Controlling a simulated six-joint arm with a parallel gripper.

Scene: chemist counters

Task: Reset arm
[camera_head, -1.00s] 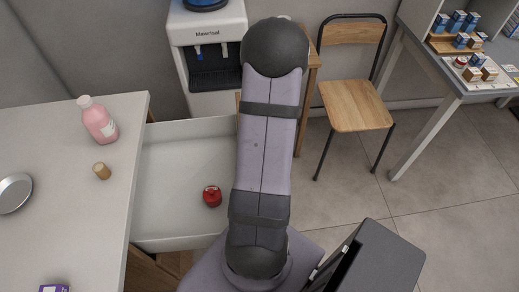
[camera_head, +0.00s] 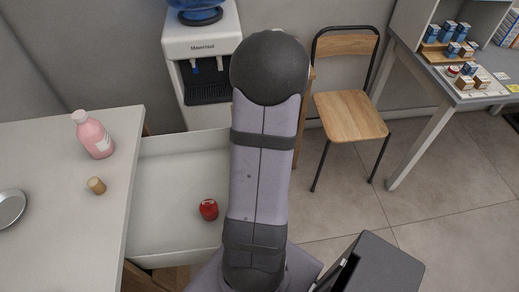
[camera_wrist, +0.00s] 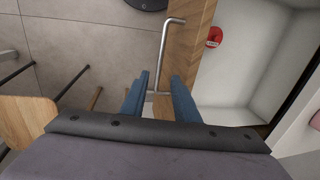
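My gripper (camera_wrist: 160,95) shows in the wrist view with its two blue fingers apart and nothing between them. It points down near the wooden front of an open drawer (camera_wrist: 186,45) and its metal bar handle (camera_wrist: 163,50). The handle appears beyond the fingertips, and I cannot tell whether they touch it. In the head view my arm stands upright in the middle and hides the gripper. The white drawer (camera_head: 170,200) is pulled out beside the counter and holds a red object (camera_head: 208,209), which also shows in the wrist view (camera_wrist: 214,37).
The white counter (camera_head: 50,235) at left bears a pink bottle (camera_head: 94,137), a cork-like stopper (camera_head: 96,186) and a metal dish (camera_head: 9,207). A water dispenser (camera_head: 203,50) stands behind. A wooden chair (camera_head: 348,115) and a desk with small boxes (camera_head: 460,60) are at right.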

